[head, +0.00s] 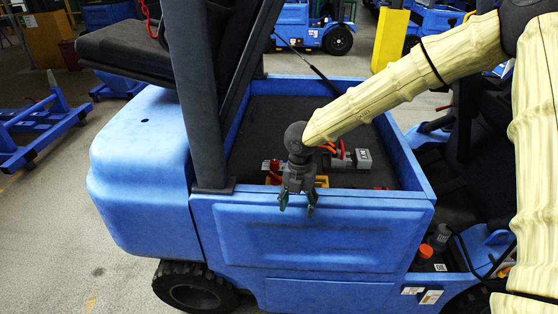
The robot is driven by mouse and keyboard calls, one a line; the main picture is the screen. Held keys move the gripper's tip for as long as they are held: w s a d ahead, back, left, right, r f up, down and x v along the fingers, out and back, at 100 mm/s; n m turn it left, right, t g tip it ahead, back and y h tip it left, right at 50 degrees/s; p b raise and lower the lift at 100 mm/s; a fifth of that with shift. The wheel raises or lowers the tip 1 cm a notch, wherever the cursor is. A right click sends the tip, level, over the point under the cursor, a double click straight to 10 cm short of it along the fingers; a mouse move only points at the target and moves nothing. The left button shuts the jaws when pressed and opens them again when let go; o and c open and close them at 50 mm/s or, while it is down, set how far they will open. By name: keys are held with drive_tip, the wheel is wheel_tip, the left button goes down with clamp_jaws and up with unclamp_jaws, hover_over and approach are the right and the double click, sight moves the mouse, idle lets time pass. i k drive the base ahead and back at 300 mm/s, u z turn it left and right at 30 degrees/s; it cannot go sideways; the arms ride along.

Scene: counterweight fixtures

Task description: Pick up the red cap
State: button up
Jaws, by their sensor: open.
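My gripper (297,205) points down with its two fingers apart. It appears in front of the top edge of the blue vehicle's side panel, with nothing visible between the fingers. A small orange-red cap (426,250) shows at the lower right, low beside the vehicle's front step area. It looks round and seems to top a dark container, whose body is hard to make out. My gripper is well to the left of it and higher in the picture. A small red part (269,165) also lies in the open compartment, just behind my gripper; its kind is unclear.
The blue vehicle (310,232) has an open, dark-floored compartment with raised walls. A grey connector (362,159) with orange cable lies inside. A dark post (199,95) rises left of my gripper.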

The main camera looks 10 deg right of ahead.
sight(274, 163)
drive_tip(key=u, duration=0.05)
drive_tip(key=i, duration=1.2)
